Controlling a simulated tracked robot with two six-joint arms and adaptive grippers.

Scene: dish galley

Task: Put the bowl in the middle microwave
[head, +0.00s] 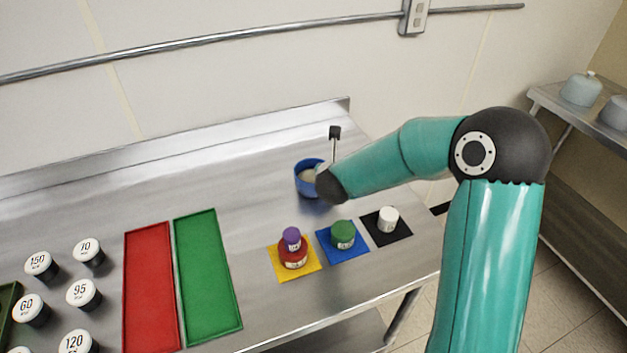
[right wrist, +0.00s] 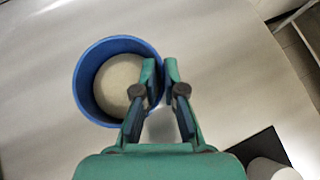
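A round blue bowl (head: 305,180) with a pale inside stands on the steel counter, toward the back right in the head view. In the right wrist view the bowl (right wrist: 85,85) is upright, left of centre. My right gripper (right wrist: 160,72) is at its right rim, one finger inside and one outside, nearly together with the bowl wall between them. In the head view my right wrist mostly hides the fingers. My left gripper is not in view. No microwave is in view.
The steel counter (head: 240,185) has a red tray (head: 150,290) and a green tray (head: 207,275) at front. Several numbered jars (head: 88,250) stand left. A shelf (head: 575,115) with pots is right.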

